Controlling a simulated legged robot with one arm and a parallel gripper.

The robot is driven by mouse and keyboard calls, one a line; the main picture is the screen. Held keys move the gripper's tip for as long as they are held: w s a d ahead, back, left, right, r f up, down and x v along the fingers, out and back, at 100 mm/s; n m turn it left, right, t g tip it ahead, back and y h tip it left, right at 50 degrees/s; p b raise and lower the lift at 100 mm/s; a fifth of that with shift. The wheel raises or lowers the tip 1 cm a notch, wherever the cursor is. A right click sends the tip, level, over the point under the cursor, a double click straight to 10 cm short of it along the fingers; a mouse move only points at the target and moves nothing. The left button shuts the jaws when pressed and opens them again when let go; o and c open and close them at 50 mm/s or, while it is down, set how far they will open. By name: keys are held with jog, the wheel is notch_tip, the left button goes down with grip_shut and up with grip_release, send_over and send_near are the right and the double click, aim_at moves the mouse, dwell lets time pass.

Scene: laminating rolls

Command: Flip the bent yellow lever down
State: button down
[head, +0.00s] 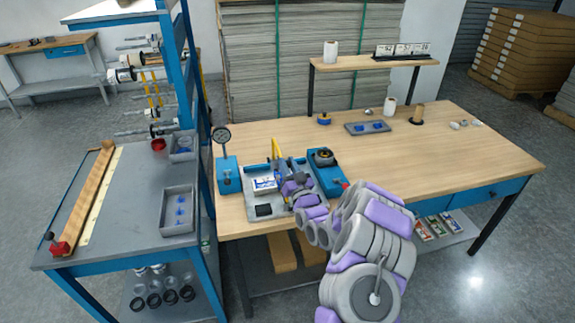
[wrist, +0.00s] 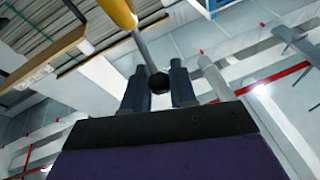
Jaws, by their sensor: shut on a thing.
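The bent yellow lever (head: 276,149) stands up from a small grey and blue machine (head: 257,209) at the left end of the wooden bench. In the wrist view its yellow part (wrist: 119,12) leads into a thin grey rod with a black ball (wrist: 158,83) at the end. My gripper (wrist: 158,86) is shut on the lever, with the ball between its two dark fingers. In the head view my gripper (head: 281,178) is small beside the lever, and my arm hides part of the machine.
A blue unit with a black round top (head: 323,157) is close on the right. A blue shelf post rises at the left. The bench's right half (head: 470,160) is mostly clear.

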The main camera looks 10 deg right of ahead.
jog(key=c, duration=1.2)
grip_release()
jog(key=shift+f, duration=0.45)
jog(key=shift+o, duration=1.2)
jog(key=shift+r, duration=0.2)
jog(key=shift+s, duration=0.1)
jog(key=p+v, duration=0.3)
jog(key=v, duration=1.4)
jog(key=shift+f, duration=0.15)
